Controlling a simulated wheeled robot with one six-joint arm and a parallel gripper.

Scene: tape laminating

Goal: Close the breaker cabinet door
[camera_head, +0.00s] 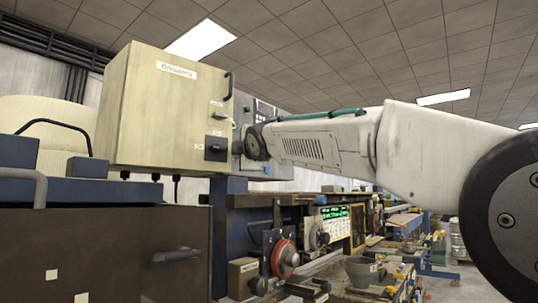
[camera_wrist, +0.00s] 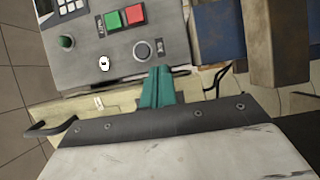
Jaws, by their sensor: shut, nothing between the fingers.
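The breaker cabinet (camera_head: 150,110) is a beige box in the left half of the head view. Its face carries a "Breakers" label, a dark handle at the right edge (camera_head: 229,86) and a black switch (camera_head: 216,148). I cannot tell whether the door is fully shut. In the wrist view a beige strip (camera_wrist: 75,112) with a black handle (camera_wrist: 45,130) shows, partly hidden by my wrist. My gripper (camera_wrist: 157,86) shows as teal fingers, shut and empty, in front of a grey control panel's lower edge. In the head view the fingers are hidden near the cabinet's right side.
The grey control panel (camera_wrist: 90,55) has green and red buttons, a keypad and knobs. A dark workbench (camera_head: 240,225) with cluttered equipment runs below and right of the cabinet. A dark drawer front (camera_head: 100,250) with a handle stands at lower left. A chair back (camera_head: 45,130) is at left.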

